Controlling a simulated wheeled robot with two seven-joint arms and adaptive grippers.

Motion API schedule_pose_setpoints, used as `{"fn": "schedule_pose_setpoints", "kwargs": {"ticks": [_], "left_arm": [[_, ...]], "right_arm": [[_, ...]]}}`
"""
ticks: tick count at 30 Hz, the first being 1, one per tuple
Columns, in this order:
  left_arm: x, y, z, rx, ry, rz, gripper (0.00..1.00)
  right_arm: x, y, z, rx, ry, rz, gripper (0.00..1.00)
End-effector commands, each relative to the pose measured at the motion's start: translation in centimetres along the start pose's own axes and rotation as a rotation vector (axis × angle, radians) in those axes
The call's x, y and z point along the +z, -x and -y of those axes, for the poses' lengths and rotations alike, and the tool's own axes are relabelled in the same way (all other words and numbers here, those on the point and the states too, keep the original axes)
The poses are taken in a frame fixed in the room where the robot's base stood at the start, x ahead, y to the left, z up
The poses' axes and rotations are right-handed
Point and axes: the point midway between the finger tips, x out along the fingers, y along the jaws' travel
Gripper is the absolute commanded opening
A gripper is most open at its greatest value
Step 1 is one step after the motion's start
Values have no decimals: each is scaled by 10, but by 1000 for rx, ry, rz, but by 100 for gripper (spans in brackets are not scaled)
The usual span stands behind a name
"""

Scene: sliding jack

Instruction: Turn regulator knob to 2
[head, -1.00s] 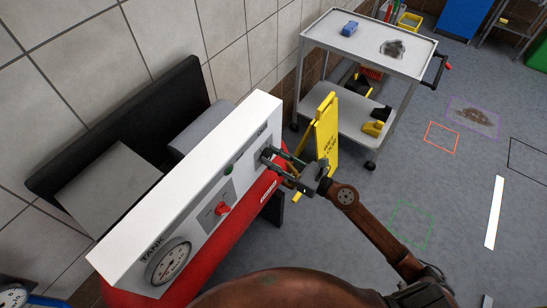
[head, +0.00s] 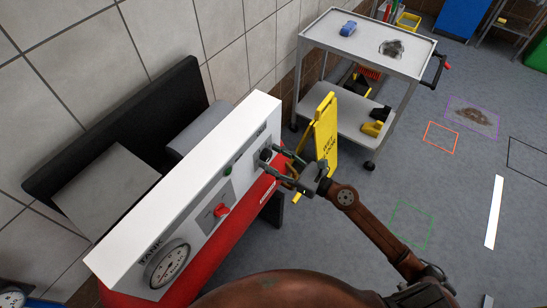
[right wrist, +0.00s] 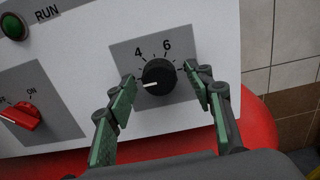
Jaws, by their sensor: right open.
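The regulator knob (right wrist: 158,77) is black and round, on a grey plate marked 4 and 6 along its top. Its white pointer aims left and slightly down in the right wrist view. The 2 is not visible; a finger covers part of the plate's left side. My right gripper (right wrist: 160,74) is open, with one green-padded finger on each side of the knob. I cannot tell whether either finger touches it. In the head view, my right gripper (head: 269,155) reaches the panel's far end, around the knob (head: 265,154). My left gripper is not in view.
The white panel (head: 195,172) also carries a red ON switch (right wrist: 22,117), a green RUN button (right wrist: 13,27) and a tank gauge (head: 167,264). A red tank (head: 215,248) lies below. A yellow wet-floor sign (head: 325,135) and a grey cart (head: 345,120) stand beyond my gripper.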

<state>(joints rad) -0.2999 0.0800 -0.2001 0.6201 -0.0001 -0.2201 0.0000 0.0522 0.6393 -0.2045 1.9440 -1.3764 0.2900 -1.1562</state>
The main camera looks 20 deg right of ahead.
Motion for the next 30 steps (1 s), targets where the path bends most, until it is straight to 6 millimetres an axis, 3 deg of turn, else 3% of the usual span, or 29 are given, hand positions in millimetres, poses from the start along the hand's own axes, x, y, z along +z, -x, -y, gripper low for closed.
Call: {"fn": "schedule_pose_setpoints", "kwargs": {"ticks": [7,11,24,30], "left_arm": [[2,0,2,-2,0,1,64],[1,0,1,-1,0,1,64],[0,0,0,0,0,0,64],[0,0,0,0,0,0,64]], "right_arm": [[0,1,-1,1,-2,0,48],[-1,12,0,0,-3,-1,48],[-1,97,0,-1,-3,-2,48],[0,117,0,-1,-2,-1,48]]}}
